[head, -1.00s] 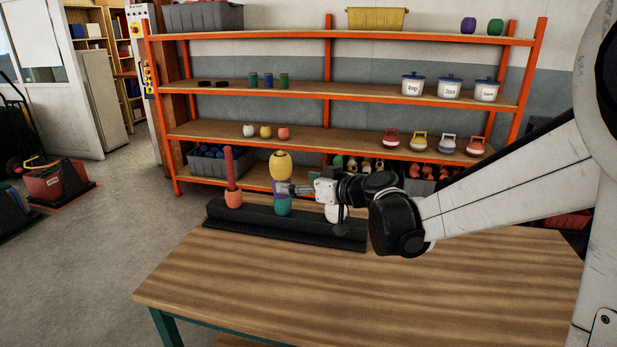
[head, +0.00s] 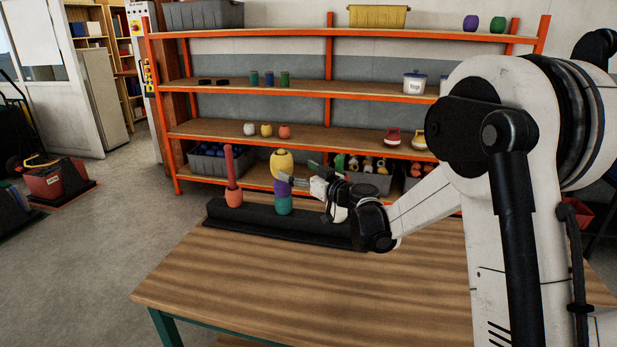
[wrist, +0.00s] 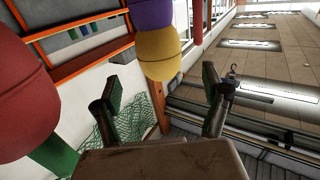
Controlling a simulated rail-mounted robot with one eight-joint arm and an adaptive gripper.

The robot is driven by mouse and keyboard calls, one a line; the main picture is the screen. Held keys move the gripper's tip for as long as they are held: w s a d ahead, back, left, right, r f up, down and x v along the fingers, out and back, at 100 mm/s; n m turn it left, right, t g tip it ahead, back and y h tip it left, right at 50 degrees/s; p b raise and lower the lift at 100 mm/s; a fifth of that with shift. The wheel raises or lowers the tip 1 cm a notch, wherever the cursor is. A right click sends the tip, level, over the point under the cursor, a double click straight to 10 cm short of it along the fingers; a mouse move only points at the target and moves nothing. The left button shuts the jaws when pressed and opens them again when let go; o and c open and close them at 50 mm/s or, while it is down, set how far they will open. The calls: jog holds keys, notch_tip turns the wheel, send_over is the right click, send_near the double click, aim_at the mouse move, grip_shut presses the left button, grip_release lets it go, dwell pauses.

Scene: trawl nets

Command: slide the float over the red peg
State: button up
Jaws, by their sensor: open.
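The upright red peg (head: 229,166) stands at the left end of the black base (head: 322,229), with an orange-red float (head: 234,198) at its foot. To its right stands a stack: yellow float (head: 281,163) on top, purple (head: 282,187) below, green (head: 284,205) lowest. My gripper (head: 298,170) is open beside the stack's right side. In the wrist view its fingers (wrist: 160,92) are apart with nothing held between them. A yellow float (wrist: 160,53), a purple float (wrist: 152,14) and a large red rounded thing (wrist: 25,95) show beyond. Contact with the stack cannot be told.
The wooden table (head: 260,285) is clear in front of the base. Behind it, an orange-framed shelf (head: 330,92) holds small floats, lidded white pots (head: 414,84) and crates. My arm covers the base's right end and the shelf's right side.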

aim_at(282, 162)
jog(key=x, duration=0.8)
jog(key=shift+w+a, duration=0.1)
jog(key=c, duration=1.4)
jog(key=shift+o, duration=0.2)
jog(key=shift+r+p, duration=2.4)
jog(key=shift+r, duration=3)
